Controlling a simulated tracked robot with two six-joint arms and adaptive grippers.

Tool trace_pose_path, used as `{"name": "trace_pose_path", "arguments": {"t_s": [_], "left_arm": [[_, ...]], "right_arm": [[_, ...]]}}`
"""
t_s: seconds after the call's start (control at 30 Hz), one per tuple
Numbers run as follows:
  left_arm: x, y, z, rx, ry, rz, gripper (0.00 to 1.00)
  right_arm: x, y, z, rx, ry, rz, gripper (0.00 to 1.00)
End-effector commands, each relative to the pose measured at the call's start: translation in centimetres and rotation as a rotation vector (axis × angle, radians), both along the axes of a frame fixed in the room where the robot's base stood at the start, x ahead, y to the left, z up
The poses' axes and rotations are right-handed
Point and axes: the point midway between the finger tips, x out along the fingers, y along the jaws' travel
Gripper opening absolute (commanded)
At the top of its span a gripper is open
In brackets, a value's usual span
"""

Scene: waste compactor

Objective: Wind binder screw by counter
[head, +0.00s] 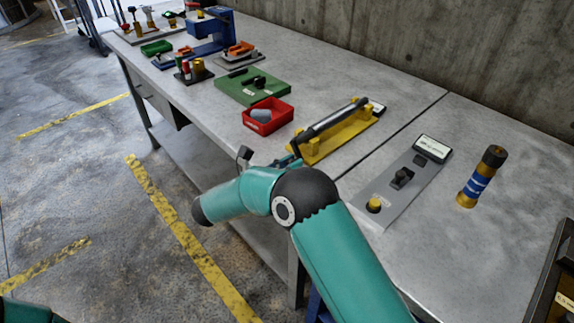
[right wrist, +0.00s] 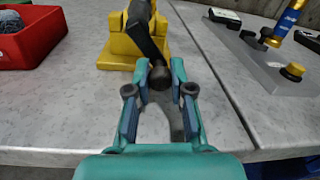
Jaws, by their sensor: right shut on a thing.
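The binder is a yellow stand (head: 345,135) with a long dark screw rod (head: 333,116) lying along it, near the front edge of the bench. In the right wrist view the yellow stand (right wrist: 120,52) is straight ahead, and a dark arm runs down from it to a round dark knob (right wrist: 160,77). My right gripper (right wrist: 160,70) is shut on this knob, one finger on each side. In the head view my right gripper (head: 292,156) is small and partly hidden by my arm. A small box with a pale display (head: 377,108) stands at the stand's far end; its reading is illegible.
A red bin (head: 267,116) with a grey lump is left of the binder. A grey plate (head: 385,196) with a black switch, yellow knob and display is to the right, then a blue-gold cylinder (head: 482,177). A green board (head: 252,87) lies farther back.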

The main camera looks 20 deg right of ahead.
Motion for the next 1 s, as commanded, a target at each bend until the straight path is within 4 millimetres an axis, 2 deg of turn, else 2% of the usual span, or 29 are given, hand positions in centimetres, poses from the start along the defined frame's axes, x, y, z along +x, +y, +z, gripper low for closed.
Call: {"name": "trace_pose_path", "arguments": {"t_s": [0.13,0.37,0.5,0.73,0.77,0.8,0.9,1.0], "left_arm": [[0.0,0.0,-1.1,0.0,0.0,0.0,0.47],[0.0,0.0,-3.7,0.0,0.0,0.0,0.47],[0.0,0.0,-3.8,0.0,0.0,0.0,0.47],[0.0,0.0,-3.6,0.0,0.0,0.0,0.47],[0.0,0.0,-3.6,0.0,0.0,0.0,0.47],[0.0,0.0,-3.6,0.0,0.0,0.0,0.47],[0.0,0.0,-3.6,0.0,0.0,0.0,0.47],[0.0,0.0,-3.6,0.0,0.0,0.0,0.47]], "right_arm": [[0.2,0.1,-0.6,0.021,-0.055,-0.002,0.0],[1.0,0.5,-1.1,0.108,-0.296,0.0,0.0],[1.2,0.6,-0.8,0.13,-0.352,0.0,0.0],[1.2,0.6,-0.8,0.129,-0.349,0.001,0.0],[1.2,0.6,-0.8,0.129,-0.348,0.001,0.26],[1.2,0.6,-0.8,0.129,-0.348,0.001,0.33],[1.2,0.6,-0.7,0.128,-0.348,0.001,0.47],[1.2,0.6,-0.7,0.128,-0.348,0.001,0.47]]}}
